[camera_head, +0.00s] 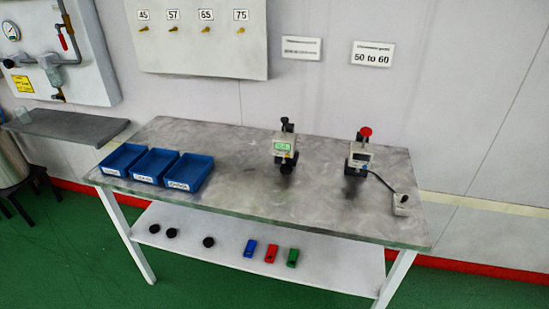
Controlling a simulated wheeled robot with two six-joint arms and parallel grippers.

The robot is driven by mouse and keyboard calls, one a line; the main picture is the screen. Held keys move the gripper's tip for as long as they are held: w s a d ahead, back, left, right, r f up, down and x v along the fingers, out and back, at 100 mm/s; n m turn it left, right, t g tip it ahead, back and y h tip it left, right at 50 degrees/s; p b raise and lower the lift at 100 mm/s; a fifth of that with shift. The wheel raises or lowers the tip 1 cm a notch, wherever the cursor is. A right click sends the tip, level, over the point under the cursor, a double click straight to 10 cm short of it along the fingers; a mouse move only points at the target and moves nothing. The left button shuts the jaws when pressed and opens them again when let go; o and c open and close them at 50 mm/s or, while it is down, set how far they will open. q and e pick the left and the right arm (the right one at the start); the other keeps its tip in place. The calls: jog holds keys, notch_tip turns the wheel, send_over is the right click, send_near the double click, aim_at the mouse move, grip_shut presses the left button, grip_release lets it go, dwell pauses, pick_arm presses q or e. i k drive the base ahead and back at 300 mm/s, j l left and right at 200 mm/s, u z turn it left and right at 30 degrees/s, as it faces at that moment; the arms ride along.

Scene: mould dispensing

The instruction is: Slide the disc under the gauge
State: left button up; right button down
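Several candidates for the task's objects show in the head view. A gauge-like device with a lit green display (283,147) stands on the metal table, right of its middle, with a dark part below the display. A second device with a red knob (365,131) stands to its right, with a cable running to a small pale block (401,203). I cannot tell for sure which device is the gauge. Three small black discs lie on the lower white shelf: one at the left (154,228), one beside it (171,232), and one further right (208,242). Neither gripper is in view.
Three labelled blue bins (187,173) stand at the table's left end. Blue (250,248), red (271,253) and green (292,257) blocks lie on the shelf. The metal table's (230,195) front middle is clear. A wall sign (372,55) reads "50 to 60".

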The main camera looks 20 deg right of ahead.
aim_at(286, 169)
jog(key=i+j+z, duration=0.3)
jog(key=i+j, duration=0.2)
jog(key=i+j+z, duration=0.3)
jog(key=i+j, duration=0.35)
